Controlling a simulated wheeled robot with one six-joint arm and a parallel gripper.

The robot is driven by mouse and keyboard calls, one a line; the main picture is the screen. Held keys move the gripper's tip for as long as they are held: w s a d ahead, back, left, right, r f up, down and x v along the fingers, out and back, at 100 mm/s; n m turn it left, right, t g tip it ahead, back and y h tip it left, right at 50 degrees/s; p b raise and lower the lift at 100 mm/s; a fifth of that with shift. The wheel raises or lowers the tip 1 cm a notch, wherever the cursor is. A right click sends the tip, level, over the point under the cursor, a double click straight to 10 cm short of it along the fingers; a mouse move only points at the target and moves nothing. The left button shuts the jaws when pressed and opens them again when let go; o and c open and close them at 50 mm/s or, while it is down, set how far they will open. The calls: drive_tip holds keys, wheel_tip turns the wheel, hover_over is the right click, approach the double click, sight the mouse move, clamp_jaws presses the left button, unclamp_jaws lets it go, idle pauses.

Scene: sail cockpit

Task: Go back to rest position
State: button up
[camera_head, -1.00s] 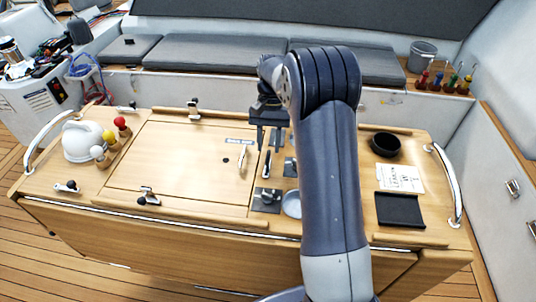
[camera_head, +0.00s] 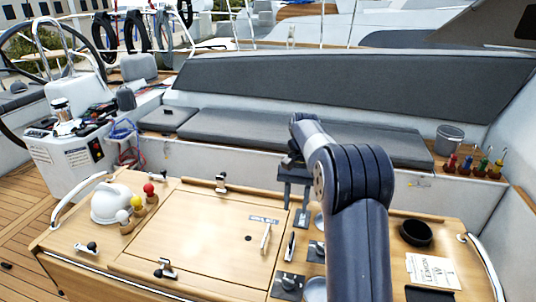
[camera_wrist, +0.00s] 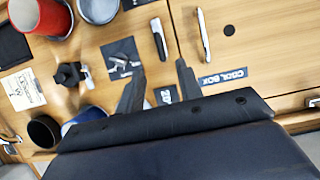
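My gripper (camera_head: 293,205) is raised above the wooden cockpit table (camera_head: 200,225), over the strip right of the large lid. In the wrist view my gripper's two fingers (camera_wrist: 160,85) stand apart with nothing between them. My arm covers part of the table's right side in the head view.
The lid has a white handle (camera_head: 265,238). Grey cushions (camera_head: 250,133) and a grey bucket (camera_head: 449,139) lie behind.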

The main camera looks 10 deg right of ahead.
sight(292, 236)
drive_tip(key=p+x, duration=0.1)
drive_tip(key=x, duration=0.9)
drive_tip(key=shift+s+f, duration=0.25)
drive_tip(key=shift+f, duration=0.1)
